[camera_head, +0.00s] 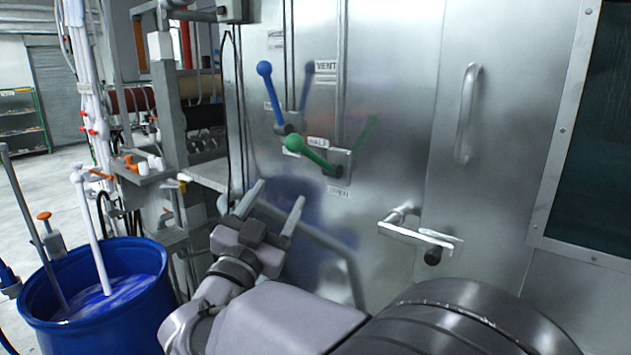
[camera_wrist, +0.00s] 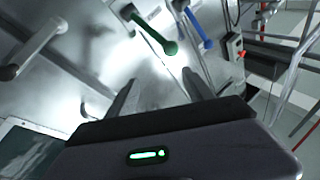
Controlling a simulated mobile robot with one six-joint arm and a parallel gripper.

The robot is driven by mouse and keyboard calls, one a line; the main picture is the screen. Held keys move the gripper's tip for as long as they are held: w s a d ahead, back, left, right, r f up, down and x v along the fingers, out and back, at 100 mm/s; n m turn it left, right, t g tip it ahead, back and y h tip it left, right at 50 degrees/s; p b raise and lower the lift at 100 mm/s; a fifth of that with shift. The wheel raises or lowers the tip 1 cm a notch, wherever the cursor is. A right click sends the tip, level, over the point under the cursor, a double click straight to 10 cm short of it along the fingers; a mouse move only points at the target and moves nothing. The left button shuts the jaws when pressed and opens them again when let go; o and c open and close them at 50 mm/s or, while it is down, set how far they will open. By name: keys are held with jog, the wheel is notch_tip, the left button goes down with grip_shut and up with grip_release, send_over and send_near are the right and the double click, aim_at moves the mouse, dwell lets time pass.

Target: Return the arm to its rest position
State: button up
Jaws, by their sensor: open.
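My gripper (camera_head: 276,204) is open and empty in front of the steel machine panel (camera_head: 395,110). Its two fingers are spread and point up toward the panel; they also show in the wrist view (camera_wrist: 160,92). The green-knobbed lever (camera_head: 312,153) is above and to the right of the fingertips, apart from them. The lever slants down to the right from its knob. The blue-knobbed lever (camera_head: 270,95) stands higher and to the left. In the wrist view the green lever (camera_wrist: 152,32) and the blue lever (camera_wrist: 197,30) lie beyond the fingers.
A steel door latch (camera_head: 415,232) sticks out to the right of my gripper, with a vertical handle (camera_head: 467,112) above it. A blue barrel (camera_head: 100,300) of liquid stands at lower left. Rollers and a frame (camera_head: 180,95) are at left. Open floor lies farther left.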

jog(key=d+n+g+y, duration=0.1)
jog(key=d+g+y, duration=0.1)
jog(key=d+y, duration=0.35)
jog(key=s+d+f+g+y, duration=0.1)
jog(key=s+d+f+g, duration=0.2)
jog(key=s+f, duration=0.3)
jog(key=s+d+f+n+g+y, duration=0.1)
jog(key=s+d+f+g, duration=0.3)
jog(key=s, duration=1)
jog(key=s+d+f+n+g+y, duration=0.1)
jog(key=s+d+f+g, duration=0.3)
jog(key=s+f, duration=0.5)
jog(key=shift+s+d+f+g, duration=0.15)
jog(key=shift+s+g, duration=0.25)
jog(key=shift+g, duration=0.6)
